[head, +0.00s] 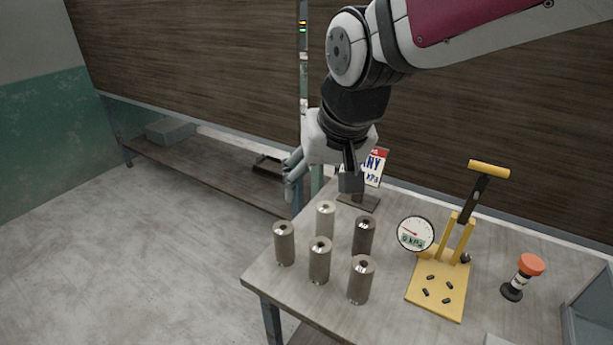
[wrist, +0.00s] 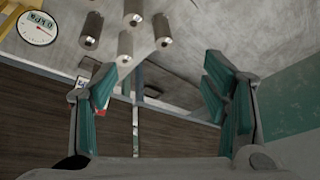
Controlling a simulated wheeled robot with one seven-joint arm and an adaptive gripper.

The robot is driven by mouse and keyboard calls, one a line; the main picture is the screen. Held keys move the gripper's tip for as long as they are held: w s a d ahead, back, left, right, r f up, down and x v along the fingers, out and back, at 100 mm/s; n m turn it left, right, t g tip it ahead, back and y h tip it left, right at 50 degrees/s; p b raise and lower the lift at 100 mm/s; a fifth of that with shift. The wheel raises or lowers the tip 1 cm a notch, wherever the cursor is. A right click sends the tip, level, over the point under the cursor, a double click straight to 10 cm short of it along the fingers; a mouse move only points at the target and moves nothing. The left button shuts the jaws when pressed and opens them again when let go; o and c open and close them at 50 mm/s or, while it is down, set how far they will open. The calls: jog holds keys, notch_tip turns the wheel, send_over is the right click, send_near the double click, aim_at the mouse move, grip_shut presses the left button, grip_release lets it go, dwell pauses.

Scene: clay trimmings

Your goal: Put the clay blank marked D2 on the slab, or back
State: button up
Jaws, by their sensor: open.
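Several upright grey-brown cylinders stand grouped on the table's left part in the head view: back left (head: 325,222), back right (head: 363,238), far left (head: 284,245), front middle (head: 319,262) and front right (head: 360,281). Their tops are shiny with a dark centre. I can read no D2 mark on any, and cannot single out a slab. My gripper (head: 320,184) is open and empty, above and behind the cylinders. In the wrist view the fingers (wrist: 158,95) are wide apart, with cylinders (wrist: 125,46) beyond them near the top.
A yellow lever press (head: 437,290) with a round dial gauge (head: 415,233) stands right of the cylinders. A red-topped button (head: 530,265) is farther right. A small printed sign (head: 376,168) stands behind, partly hidden by my gripper. A low shelf (head: 205,175) runs along the wall.

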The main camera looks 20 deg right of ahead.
jog(key=s+r+n, duration=0.2)
jog(key=s+r, duration=0.1)
jog(key=s, duration=0.8)
jog(key=shift+s+n+t, duration=0.25)
jog(key=shift+n+t, duration=0.05)
jog(key=shift+t, duration=0.1)
jog(key=shift+a, duration=0.1)
jog(key=shift+w+f+b, duration=0.6)
jog(key=shift+w+b, duration=0.1)
